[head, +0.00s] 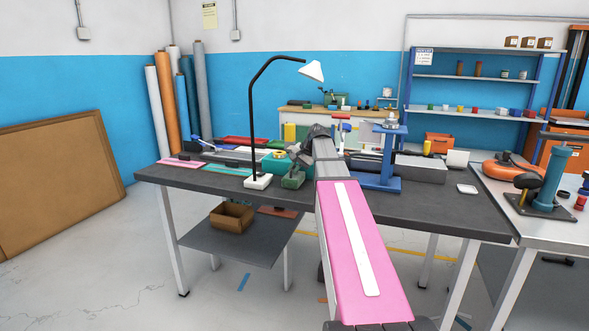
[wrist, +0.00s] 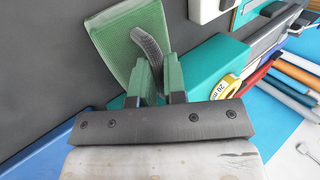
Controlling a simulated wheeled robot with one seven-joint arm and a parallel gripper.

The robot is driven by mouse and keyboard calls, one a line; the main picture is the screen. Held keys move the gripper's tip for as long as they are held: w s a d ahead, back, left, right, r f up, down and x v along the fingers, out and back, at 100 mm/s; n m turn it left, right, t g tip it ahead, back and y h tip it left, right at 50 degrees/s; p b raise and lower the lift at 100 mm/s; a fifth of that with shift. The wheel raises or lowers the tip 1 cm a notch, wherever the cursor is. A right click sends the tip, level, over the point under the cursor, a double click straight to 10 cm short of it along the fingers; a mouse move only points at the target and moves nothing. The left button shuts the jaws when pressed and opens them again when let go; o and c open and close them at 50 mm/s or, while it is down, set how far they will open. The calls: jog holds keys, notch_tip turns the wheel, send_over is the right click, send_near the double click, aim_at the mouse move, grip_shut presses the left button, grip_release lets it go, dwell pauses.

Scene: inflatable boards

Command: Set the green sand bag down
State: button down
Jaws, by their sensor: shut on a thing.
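The green sand bag (head: 293,179) is at the front middle of the dark workbench, just right of the lamp's base. In the wrist view the bag (wrist: 122,42) shows as a ribbed green block with a grey strap handle (wrist: 150,50). My gripper (wrist: 160,82) is shut on that strap, with one finger on each side. In the head view my gripper (head: 298,158) is above the bag and partly hidden by my wrist. The bag hangs at or very near the bench top; I cannot tell whether it touches.
A green box (head: 274,167) with a yellow tape roll (head: 280,154) stands close behind the bag. The black lamp (head: 252,120) stands on its white base to the left. A blue press (head: 388,160) stands to the right. Bare bench top (head: 215,179) shows left of the lamp.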

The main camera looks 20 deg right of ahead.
aim_at(301, 174)
jog(key=c, duration=1.2)
grip_release()
jog(key=v, duration=1.1)
jog(key=shift+r, duration=0.15)
jog(key=shift+o, duration=1.3)
jog(key=shift+d+r, duration=0.1)
jog(key=shift+r, duration=0.15)
jog(key=o, duration=0.5)
jog(key=shift+w, duration=0.1)
jog(key=o, duration=0.4)
jog(key=w+g+h, duration=0.1)
jog(key=w+a+f+h, duration=0.1)
jog(key=w+a+f+g+h, duration=0.1)
jog(key=shift+w+a+g+h, duration=0.25)
jog(key=shift+w+g+h, duration=0.05)
jog(key=shift+w, duration=0.1)
jog(key=shift+o, duration=0.2)
jog(key=shift+s+x, duration=0.15)
jog(key=shift+x, duration=2.55)
jog(key=shift+s+x, duration=0.15)
jog(key=shift+x, duration=2.6)
